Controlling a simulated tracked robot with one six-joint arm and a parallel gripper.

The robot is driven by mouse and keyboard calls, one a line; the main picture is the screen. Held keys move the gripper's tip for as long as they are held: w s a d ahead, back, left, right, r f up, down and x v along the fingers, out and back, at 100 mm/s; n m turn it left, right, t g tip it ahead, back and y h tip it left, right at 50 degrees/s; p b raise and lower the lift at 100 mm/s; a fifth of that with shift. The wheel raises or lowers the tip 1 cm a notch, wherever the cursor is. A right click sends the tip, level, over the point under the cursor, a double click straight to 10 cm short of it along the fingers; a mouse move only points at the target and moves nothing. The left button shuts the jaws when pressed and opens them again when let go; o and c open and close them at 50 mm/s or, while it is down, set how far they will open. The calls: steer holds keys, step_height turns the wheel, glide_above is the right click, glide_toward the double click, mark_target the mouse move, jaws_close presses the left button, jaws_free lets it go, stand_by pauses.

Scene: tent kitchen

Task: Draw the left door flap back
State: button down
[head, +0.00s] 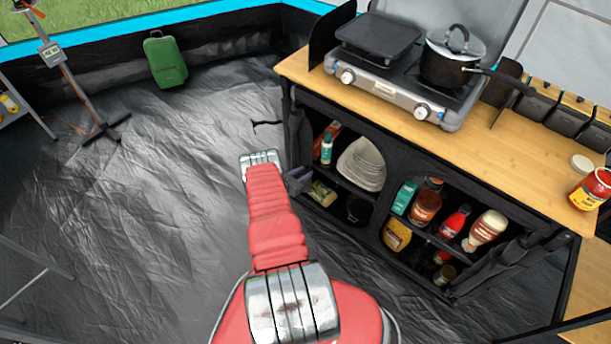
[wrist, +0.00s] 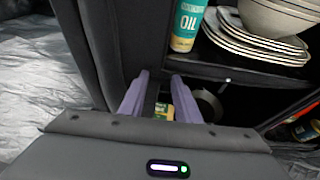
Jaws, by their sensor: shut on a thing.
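The left door flap (head: 298,135) is dark cloth hanging at the left side of the kitchen unit's open shelves. In the wrist view the flap (wrist: 85,50) runs down to the fingers as a dark panel. My gripper (head: 299,181) is at the lower part of this flap, at the left edge of the opening. In the wrist view its two purple-grey fingers (wrist: 160,78) are a little apart, with dark cloth between their tips. It is shut on the flap; the exact grip is hard to see. The left compartment stands open to view.
Inside are an oil bottle (wrist: 188,25), stacked plates and bowls (head: 362,163), and a yellow pack (head: 323,193) close by my fingers. The stove (head: 400,85) and pot (head: 452,65) stand on the wooden top (head: 420,134).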

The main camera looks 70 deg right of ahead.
steer(key=c, duration=1.4)
jaws_free()
steer(key=shift+o, duration=0.2)
steer(key=v, duration=1.3)
steer(key=shift+a, duration=0.35)
steer(key=shift+w+r, duration=0.1)
steer(key=shift+r, duration=0.05)
